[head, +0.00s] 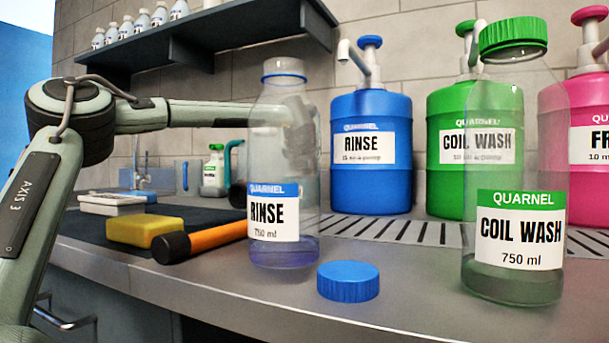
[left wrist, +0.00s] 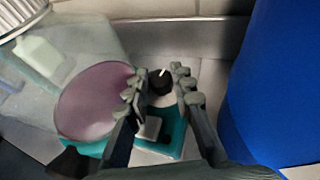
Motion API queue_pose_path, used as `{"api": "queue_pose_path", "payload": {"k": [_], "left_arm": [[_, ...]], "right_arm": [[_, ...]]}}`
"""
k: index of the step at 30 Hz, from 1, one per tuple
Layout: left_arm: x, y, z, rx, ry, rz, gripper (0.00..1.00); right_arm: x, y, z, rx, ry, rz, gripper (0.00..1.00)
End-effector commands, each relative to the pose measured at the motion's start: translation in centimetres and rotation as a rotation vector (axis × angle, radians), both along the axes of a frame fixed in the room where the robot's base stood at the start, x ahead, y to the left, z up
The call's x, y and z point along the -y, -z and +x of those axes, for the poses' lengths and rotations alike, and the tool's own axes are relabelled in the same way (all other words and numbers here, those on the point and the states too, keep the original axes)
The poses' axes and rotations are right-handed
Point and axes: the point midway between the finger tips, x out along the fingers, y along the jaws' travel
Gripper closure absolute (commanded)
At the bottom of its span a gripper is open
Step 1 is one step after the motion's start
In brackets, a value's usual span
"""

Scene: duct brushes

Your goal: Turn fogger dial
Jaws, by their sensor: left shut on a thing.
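The fogger (left wrist: 172,148), teal and white, shows below my fingers in the left wrist view. Its dial (left wrist: 159,82) is a small black knob with a white pointer mark, between my fingertips. My left gripper (left wrist: 160,84) is shut on the dial, a finger on either side. In the head view my left arm reaches behind the clear RINSE bottle (head: 272,228), and the left gripper (head: 300,135) shows only dimly through it. A teal curved part (head: 233,158) stands left of that bottle; I cannot tell whether it belongs to the fogger. My right gripper is not in view.
A blue cap (head: 348,281) lies by the RINSE bottle. A capped COIL WASH bottle (head: 517,270) stands front right. Blue (head: 370,185), green (head: 447,190) and pink (head: 580,190) pump jugs line the back. A yellow sponge (head: 143,231) and orange-handled tool (head: 212,238) lie left.

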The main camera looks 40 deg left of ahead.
Motion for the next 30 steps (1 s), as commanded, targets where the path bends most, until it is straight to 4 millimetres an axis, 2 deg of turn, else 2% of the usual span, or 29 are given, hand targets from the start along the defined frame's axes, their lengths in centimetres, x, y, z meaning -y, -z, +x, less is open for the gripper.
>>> {"api": "queue_pose_path", "payload": {"k": [1,8,18,19,20,30], "left_arm": [[0.13,0.67,0.15,0.002,-0.038,0.009,1.0],[0.18,0.1,0.2,0.003,-0.168,0.006,1.0],[0.19,-0.06,0.16,0.005,-0.18,0.002,1.0],[0.19,-0.06,0.16,0.005,-0.18,0.002,0.73],[0.19,-0.06,0.16,0.005,-0.18,0.002,0.7],[0.35,-0.15,0.08,0.005,-0.178,0.002,0.68]], "right_arm": [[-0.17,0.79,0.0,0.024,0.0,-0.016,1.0],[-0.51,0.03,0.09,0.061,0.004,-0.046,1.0],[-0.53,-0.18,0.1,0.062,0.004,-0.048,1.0],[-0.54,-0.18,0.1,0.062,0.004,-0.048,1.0],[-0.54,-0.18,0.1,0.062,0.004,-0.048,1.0],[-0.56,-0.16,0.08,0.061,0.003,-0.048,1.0]]}}
